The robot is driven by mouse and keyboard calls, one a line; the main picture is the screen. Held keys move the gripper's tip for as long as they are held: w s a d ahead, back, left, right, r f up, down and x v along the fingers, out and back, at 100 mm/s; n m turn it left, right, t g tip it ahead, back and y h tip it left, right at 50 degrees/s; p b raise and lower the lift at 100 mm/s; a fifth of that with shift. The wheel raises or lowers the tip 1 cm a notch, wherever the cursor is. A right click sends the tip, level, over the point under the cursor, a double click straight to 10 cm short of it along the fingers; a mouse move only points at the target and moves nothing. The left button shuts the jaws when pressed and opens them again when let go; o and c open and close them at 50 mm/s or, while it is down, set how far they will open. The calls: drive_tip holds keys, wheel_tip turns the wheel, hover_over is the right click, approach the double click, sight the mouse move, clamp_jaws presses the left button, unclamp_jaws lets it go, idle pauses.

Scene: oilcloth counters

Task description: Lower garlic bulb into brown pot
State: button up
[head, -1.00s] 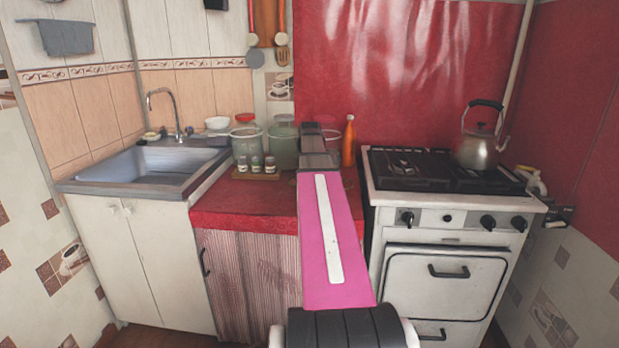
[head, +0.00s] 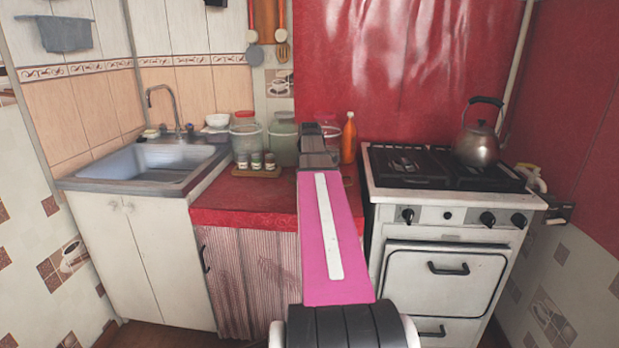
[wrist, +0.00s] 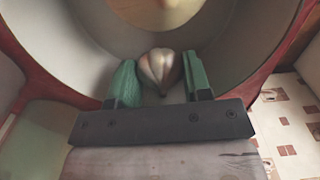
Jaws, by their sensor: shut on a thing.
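In the wrist view, my gripper (wrist: 160,78) has its green fingers on both sides of a whitish garlic bulb (wrist: 161,66) and is shut on it. The bulb's pointed part faces the camera. Around and beyond it is the wide open mouth of the brown pot (wrist: 38,80), with a reddish-brown rim and a pale grey inner wall. The bulb shows against the pot's inside; how deep it sits I cannot tell. In the head view, my arm hides the gripper, bulb and pot.
A pale yellow round thing (wrist: 160,8) shows inside the pot. On the red counter (head: 245,200) stand glass jars (head: 284,140), small spice jars (head: 256,161) and an orange bottle (head: 348,138). The sink (head: 150,165) is left; the stove (head: 450,190) with a kettle (head: 477,147) is right.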

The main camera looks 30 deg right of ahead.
drive_tip(key=shift+f, duration=1.5)
idle(0.8)
drive_tip(key=o, duration=1)
drive_tip(key=shift+c, duration=0.2)
drive_tip(key=shift+r, duration=0.1)
wheel_tip(320, 180, up, 10)
drive_tip(key=shift+r, duration=0.3)
drive_tip(key=shift+s, duration=0.15)
